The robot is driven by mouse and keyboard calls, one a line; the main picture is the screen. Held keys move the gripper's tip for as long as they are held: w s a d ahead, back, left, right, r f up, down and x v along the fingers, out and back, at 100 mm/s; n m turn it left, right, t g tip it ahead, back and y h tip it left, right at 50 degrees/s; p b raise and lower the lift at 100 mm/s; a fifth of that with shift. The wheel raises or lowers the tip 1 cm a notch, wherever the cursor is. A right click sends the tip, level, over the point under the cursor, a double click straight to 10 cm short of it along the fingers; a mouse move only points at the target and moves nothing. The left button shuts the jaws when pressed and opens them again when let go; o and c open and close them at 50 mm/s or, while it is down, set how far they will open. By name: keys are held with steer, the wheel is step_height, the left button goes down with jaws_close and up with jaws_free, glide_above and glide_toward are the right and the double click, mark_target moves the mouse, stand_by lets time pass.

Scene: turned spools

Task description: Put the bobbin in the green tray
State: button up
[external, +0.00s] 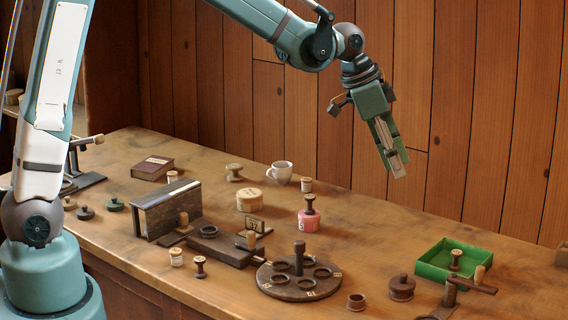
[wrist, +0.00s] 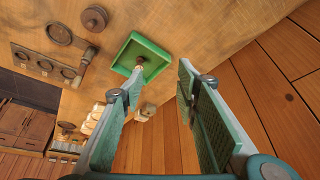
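My gripper (external: 396,162) hangs high above the right part of the table, pointing down, with nothing visible between its fingers. In the wrist view, the two fingers of my gripper (wrist: 163,88) are spread wide apart. The green tray (external: 432,272) is at the table's right side, below and to the right of my gripper; it also shows in the wrist view (wrist: 152,49). A dark, spool-shaped piece with a light top (external: 456,261) stands in the tray. I cannot tell which is the bobbin.
A round dark holder with a central post (external: 299,258) stands front centre. A dark lidded pot (external: 402,288) and a dark stand with a handled arm (external: 450,294) are close to the tray.

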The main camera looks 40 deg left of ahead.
steer(key=s+a+r+n+t, duration=0.1)
steer(key=s+a+r+n, duration=0.2)
steer(key=a, duration=0.4)
steer(key=s+a+r+y, duration=0.1)
steer(key=s+a+r, duration=0.2)
steer(key=s+a, duration=0.3)
steer(key=s+a+r+n+t, duration=0.1)
steer(key=s+a+r+n, duration=0.2)
steer(key=a, duration=0.5)
steer(key=s+a+f+n+t+y, duration=0.1)
steer(key=s+a+n, duration=0.3)
steer(key=s+a, duration=1.2)
steer(key=s+t+y, duration=0.1)
steer(key=s, duration=0.2)
steer(key=shift+s+a+f+n+y, duration=0.2)
steer(key=shift+s+n+y, duration=0.15)
steer(key=shift+n+y, duration=0.05)
